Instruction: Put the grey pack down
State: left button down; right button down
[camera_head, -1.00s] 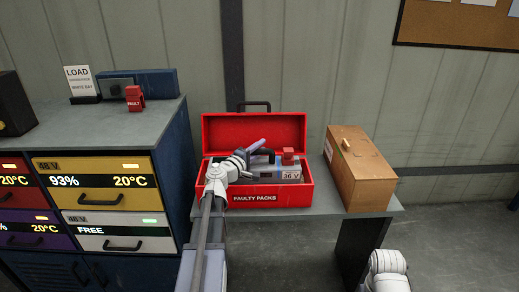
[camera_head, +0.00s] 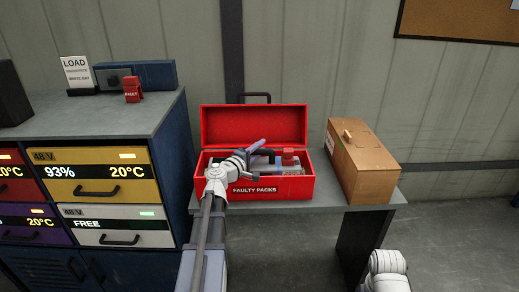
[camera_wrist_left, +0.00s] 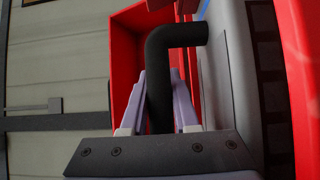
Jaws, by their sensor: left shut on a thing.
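The grey pack (camera_head: 291,167) sits low inside the open red box (camera_head: 205,180) marked FAULTY PACKS, its lower part hidden by the front wall. A red tag (camera_head: 288,155) is on its top. My left gripper (camera_head: 261,154) reaches into the box from the left and is shut on the pack's black handle. In the left wrist view, the fingers (camera_wrist_left: 161,105) close around the black handle (camera_wrist_left: 184,36), with the grey pack body beside it (camera_wrist_left: 232,70). Whether the pack touches the box floor is hidden. My right gripper is not in view.
The box stands on a grey bench (camera_head: 330,208) with its lid up at the back. A wooden box (camera_head: 362,165) stands to its right. A blue cabinet with drawers (camera_head: 172,170) stands to the left, with a red FAULT tag (camera_head: 132,91) on top.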

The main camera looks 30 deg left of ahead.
pick_arm(q)
jog(key=c, duration=0.7)
grip_release()
jog(key=shift+o, duration=0.2)
jog(key=shift+s+r, duration=0.1)
jog(key=shift+r, duration=0.05)
jog(key=s+a, duration=0.1)
jog(key=s, duration=1.1)
